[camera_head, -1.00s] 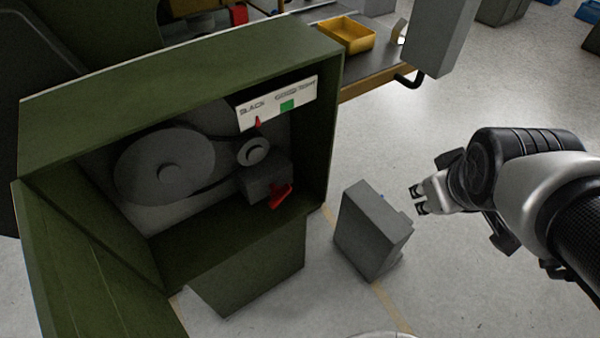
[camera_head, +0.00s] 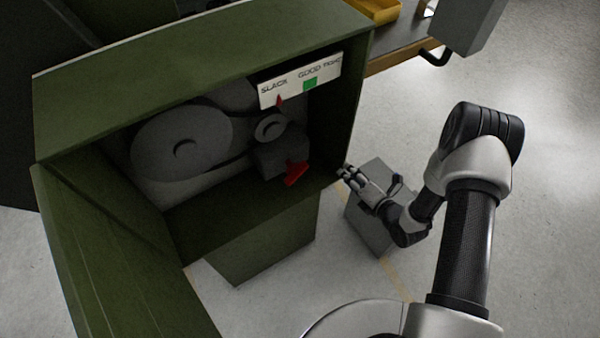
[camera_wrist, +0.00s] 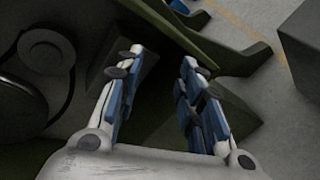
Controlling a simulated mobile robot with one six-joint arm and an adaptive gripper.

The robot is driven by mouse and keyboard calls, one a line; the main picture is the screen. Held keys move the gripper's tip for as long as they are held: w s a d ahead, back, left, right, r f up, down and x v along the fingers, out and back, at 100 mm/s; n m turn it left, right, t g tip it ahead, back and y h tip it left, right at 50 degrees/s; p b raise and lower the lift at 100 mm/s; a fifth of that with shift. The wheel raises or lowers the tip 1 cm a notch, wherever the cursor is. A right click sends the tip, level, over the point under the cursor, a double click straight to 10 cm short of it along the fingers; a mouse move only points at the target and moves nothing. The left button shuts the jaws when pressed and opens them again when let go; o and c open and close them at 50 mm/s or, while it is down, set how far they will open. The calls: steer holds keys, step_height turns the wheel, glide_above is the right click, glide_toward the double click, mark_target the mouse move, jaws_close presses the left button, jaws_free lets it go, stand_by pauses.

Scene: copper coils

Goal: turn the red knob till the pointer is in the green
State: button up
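The red knob (camera_head: 295,174) sticks out from a dark grey block (camera_head: 280,156) inside the open green cabinet (camera_head: 215,45). A white gauge plate (camera_head: 327,73) reads SLACK and GOOD, with a partly legible third word at right. Its red pointer (camera_head: 279,101) stands under the SLACK end, left of the green patch (camera_head: 310,85). My gripper (camera_head: 345,172) is just right of the cabinet opening, apart from the knob. In the wrist view my gripper (camera_wrist: 163,58) is open, with nothing seen between its fingers; I cannot make out the knob there.
A large grey wheel (camera_head: 182,144) and a small pulley (camera_head: 270,127) are inside the cabinet. The cabinet's open door (camera_head: 115,255) hangs at lower left. A grey box (camera_head: 372,232) stands on the floor behind my gripper. A bench with a yellow tray (camera_head: 375,10) is behind; floor at right is clear.

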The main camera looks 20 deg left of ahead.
steer(key=s+a+f+n+y, duration=0.2)
steer(key=s+f, duration=0.2)
steer(key=s, duration=0.3)
steer(key=n+t+y, duration=0.1)
steer(key=t+y, duration=0.1)
glide_toward(298, 177)
steer(key=b+x, duration=0.4)
steer(key=x, duration=0.5)
steer(key=shift+w+a, duration=0.25)
steer(key=shift+c, duration=0.4)
jaws_close()
